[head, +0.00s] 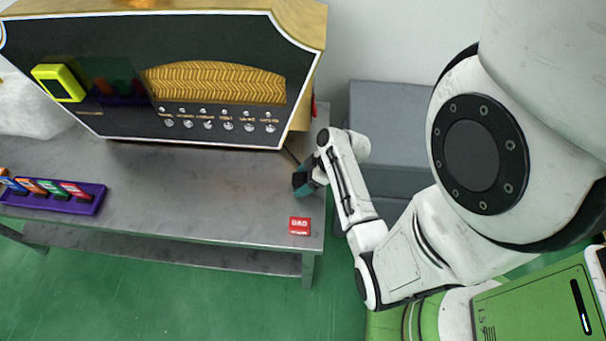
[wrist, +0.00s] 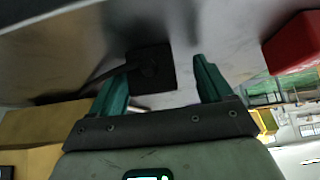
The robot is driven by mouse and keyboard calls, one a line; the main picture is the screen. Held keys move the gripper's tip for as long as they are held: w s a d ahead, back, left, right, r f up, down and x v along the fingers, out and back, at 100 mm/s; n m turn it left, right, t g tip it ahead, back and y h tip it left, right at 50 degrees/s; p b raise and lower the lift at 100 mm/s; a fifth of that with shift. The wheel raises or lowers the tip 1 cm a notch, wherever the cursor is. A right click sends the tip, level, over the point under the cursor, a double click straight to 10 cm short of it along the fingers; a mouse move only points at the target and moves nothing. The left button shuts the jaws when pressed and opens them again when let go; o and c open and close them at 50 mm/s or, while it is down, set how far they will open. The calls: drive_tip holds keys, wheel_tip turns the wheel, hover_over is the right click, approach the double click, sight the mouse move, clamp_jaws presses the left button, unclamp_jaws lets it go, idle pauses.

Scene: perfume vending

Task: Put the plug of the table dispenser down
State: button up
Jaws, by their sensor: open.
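The table dispenser (head: 215,52) is a large dark-fronted machine with wooden edges, standing at the back of the grey table (head: 180,180). My gripper (head: 300,182) is low over the table's right part, in front of the dispenser's right corner. In the wrist view its teal fingers (wrist: 160,75) are apart. A square black plug (wrist: 152,66) shows beyond and between the fingertips, against the table surface, with a dark cable (wrist: 104,76) running left from it. The left fingertip overlaps the cable side of the plug in the picture; I cannot tell whether they touch.
A red block (head: 300,226) lies near the table's front right corner. A purple tray (head: 85,203) with several small coloured items is at the left. A grey cabinet (head: 385,125) stands right of the table. The table's middle is clear.

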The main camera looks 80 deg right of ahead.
drive_tip(key=a+v, duration=0.1)
drive_tip(key=v, duration=1.1)
drive_tip(key=w+a+r+g, duration=0.1)
drive_tip(key=w+a+g, duration=0.2)
drive_tip(key=a, duration=0.9)
drive_tip(key=w+a+r+m+g+h, duration=0.1)
drive_tip(key=w+a+g, duration=0.2)
drive_tip(key=a, duration=0.9)
drive_tip(key=shift+w+a+p, duration=0.3)
drive_tip(key=shift+w+p, duration=0.1)
drive_tip(key=shift+w, duration=0.2)
